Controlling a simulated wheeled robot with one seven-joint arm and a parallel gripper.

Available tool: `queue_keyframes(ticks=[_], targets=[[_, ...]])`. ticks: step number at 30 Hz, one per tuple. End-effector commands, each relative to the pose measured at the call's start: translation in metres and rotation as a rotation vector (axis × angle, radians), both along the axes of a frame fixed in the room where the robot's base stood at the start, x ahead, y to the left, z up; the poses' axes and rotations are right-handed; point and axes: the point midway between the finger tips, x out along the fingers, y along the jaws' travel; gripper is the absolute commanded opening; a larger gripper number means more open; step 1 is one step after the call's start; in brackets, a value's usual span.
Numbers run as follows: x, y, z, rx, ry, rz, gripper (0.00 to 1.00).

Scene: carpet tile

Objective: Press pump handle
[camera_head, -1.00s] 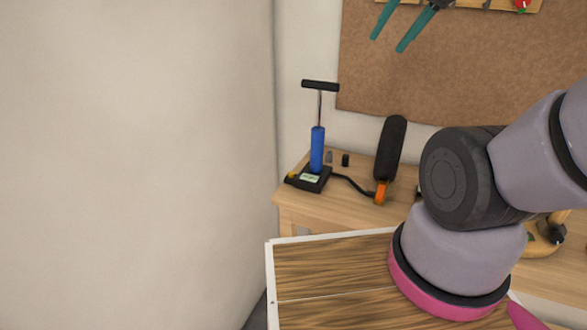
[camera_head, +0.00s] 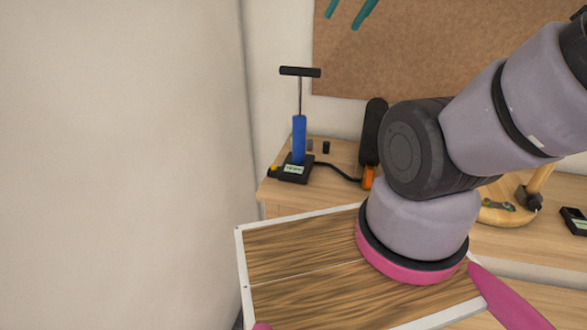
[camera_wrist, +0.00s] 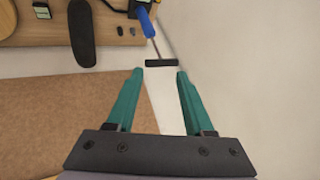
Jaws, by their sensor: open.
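The pump stands upright on the workbench, with a blue cylinder (camera_head: 299,140), a thin rod and a black T-shaped handle (camera_head: 300,72) raised well above the cylinder. Its black base (camera_head: 295,170) has a small label. In the wrist view the handle (camera_wrist: 162,63) lies just beyond my fingertips, and the cylinder (camera_wrist: 146,22) points away. My gripper (camera_wrist: 160,73) has two teal fingers spread apart with nothing between them. The fingers of my gripper (camera_head: 345,22) also show at the top of the head view, above and right of the handle. I see no clear contact.
A black tool with an orange end (camera_head: 370,145) stands right of the pump, and a black hose (camera_head: 338,170) runs towards it. A brown board (camera_head: 400,60) hangs behind the workbench (camera_head: 340,152). A plain wall (camera_head: 120,160) is close on the left.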

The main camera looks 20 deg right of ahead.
Motion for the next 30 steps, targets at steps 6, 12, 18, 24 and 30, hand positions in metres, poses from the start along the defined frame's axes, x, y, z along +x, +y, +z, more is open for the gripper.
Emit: queue_keyframes(ticks=[6,12,18,24,30], targets=[[0.0,0.0,0.0,0.0,0.0,0.0,0.53],[0.0,0.0,0.0,0.0,0.0,0.0,0.18],[0.003,0.0,0.002,0.0,0.009,0.001,0.0],[0.028,0.001,0.016,-0.002,0.109,0.006,0.0],[0.073,0.002,0.033,-0.011,0.279,0.0,0.0]])
